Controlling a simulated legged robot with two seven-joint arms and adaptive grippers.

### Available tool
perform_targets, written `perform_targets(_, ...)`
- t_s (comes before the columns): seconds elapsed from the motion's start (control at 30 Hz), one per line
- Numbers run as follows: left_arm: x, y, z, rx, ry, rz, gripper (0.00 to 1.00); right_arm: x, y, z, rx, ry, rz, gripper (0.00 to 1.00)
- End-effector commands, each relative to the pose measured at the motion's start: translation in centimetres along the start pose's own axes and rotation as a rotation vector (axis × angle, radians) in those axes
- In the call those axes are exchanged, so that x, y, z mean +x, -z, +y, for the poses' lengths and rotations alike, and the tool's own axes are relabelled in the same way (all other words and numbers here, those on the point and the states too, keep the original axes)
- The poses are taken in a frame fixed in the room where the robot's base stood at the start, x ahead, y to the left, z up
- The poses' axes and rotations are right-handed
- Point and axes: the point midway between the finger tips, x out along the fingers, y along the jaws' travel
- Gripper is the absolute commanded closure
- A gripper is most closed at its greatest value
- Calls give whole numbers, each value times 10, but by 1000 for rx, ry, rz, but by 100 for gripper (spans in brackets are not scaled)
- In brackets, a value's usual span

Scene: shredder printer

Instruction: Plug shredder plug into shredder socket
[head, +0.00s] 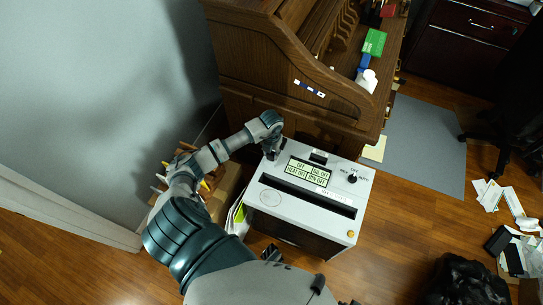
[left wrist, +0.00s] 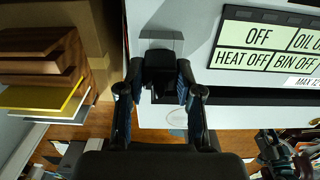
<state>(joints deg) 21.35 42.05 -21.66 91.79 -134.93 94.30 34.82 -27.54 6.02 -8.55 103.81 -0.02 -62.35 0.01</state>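The shredder (head: 308,211) is a white-topped box with a dark front, standing against the wooden desk. My left gripper (head: 271,151) is over its back left corner. In the left wrist view my left gripper (left wrist: 159,78) has its fingers on both sides of a black block, apparently the shredder plug (left wrist: 160,64), and is shut on it. A pale grey patch (left wrist: 162,40) lies just beyond the block; I cannot tell whether it is the socket or whether they touch. A dark jointed part, apparently my right gripper (left wrist: 281,152), shows at lower right; its fingers are unclear.
The shredder top has a label panel (head: 309,171), a dark slot and a knob (head: 352,179). A cardboard box (head: 225,190) with rolls stands left of it. The desk (head: 290,80) rises behind. Papers and a black bag (head: 466,282) lie on the floor at right.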

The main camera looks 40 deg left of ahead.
Motion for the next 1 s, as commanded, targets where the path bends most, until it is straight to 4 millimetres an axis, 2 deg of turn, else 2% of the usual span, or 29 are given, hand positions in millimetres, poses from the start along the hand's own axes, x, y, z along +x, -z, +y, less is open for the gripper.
perform_targets(0.03, 0, 0, 0, 0, 0, 0, 93, 0, 0, 0, 0, 0, -1, 60)
perform_targets(0.07, 0, 0, 0, 0, 0, 0, 100, 0, -1, 0, 0, 0, -1, 60)
perform_targets(0.43, -4, 0, 0, 0, -1, -1, 100, 1, -2, 0, 0, 0, -5, 60)
perform_targets(0.57, -15, -1, 0, 2, 0, -3, 100, 3, -3, 0, 0, 0, -5, 60)
perform_targets(0.73, -39, -1, 0, 2, -2, -4, 100, 9, -5, 1, -1, -1, -4, 60)
perform_targets(0.87, -39, 28, -5, 6, -2, 1, 100, 18, -7, 1, -3, -2, -3, 60)
perform_targets(1.0, -43, 66, -12, 7, -3, 1, 100, 25, -15, 0, -4, 0, -10, 60)
